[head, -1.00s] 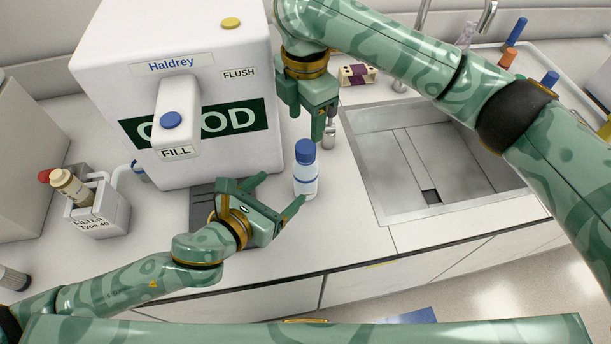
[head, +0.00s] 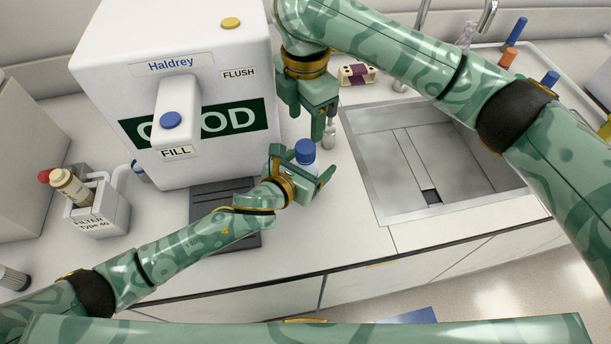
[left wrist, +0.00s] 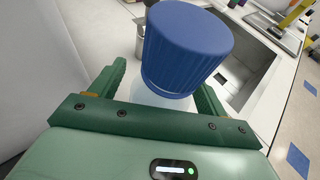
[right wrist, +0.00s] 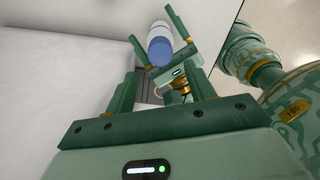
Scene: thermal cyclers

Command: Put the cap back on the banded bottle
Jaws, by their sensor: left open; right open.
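The white bottle (head: 306,170) stands upright on the counter in front of the white machine. A blue cap (head: 305,148) sits on its top; I cannot tell how tightly. My left gripper (head: 303,163) is open, with one finger on each side of the bottle below the cap; contact is unclear. The ribbed cap fills the middle of the left wrist view (left wrist: 188,48), hiding most of the bottle. My right gripper (head: 318,122) is open and empty, pointing down just behind and above the bottle. The right wrist view shows the cap (right wrist: 160,50) between the left fingers.
The white Haldrey machine (head: 90,100) stands behind left, with a dark tray (head: 225,198) at its foot. A sink (head: 430,150) lies to the right. A filter holder (head: 103,215) is at left.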

